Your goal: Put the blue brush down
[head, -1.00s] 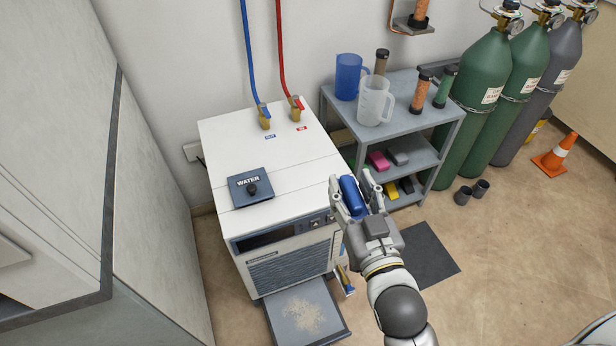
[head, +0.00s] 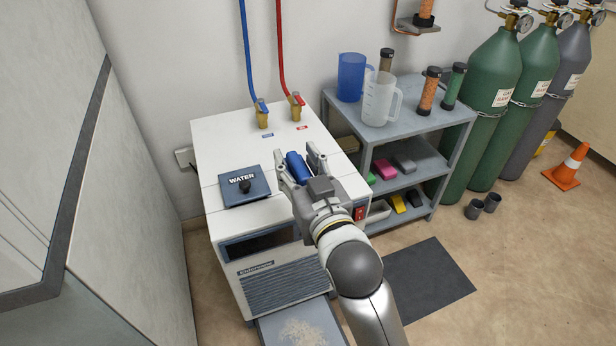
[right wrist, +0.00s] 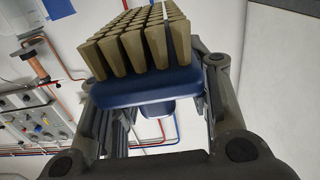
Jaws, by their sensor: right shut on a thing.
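The blue brush (head: 297,167) is held in my right gripper (head: 301,163), above the white top of the chiller cabinet (head: 228,136). In the right wrist view the brush (right wrist: 150,88) shows its blue body and rows of tan bristles (right wrist: 135,45), with the gripper's fingers (right wrist: 150,100) on both sides of it. The head view does not show clearly whether the brush touches the cabinet top. My left gripper is in neither view.
A dark WATER lid (head: 245,187) lies left of the gripper. Blue and red hoses join brass valves (head: 262,113) at the back. A grey shelf (head: 420,121) with jugs and cylinders stands to the right. A tray (head: 300,326) with debris is below in front.

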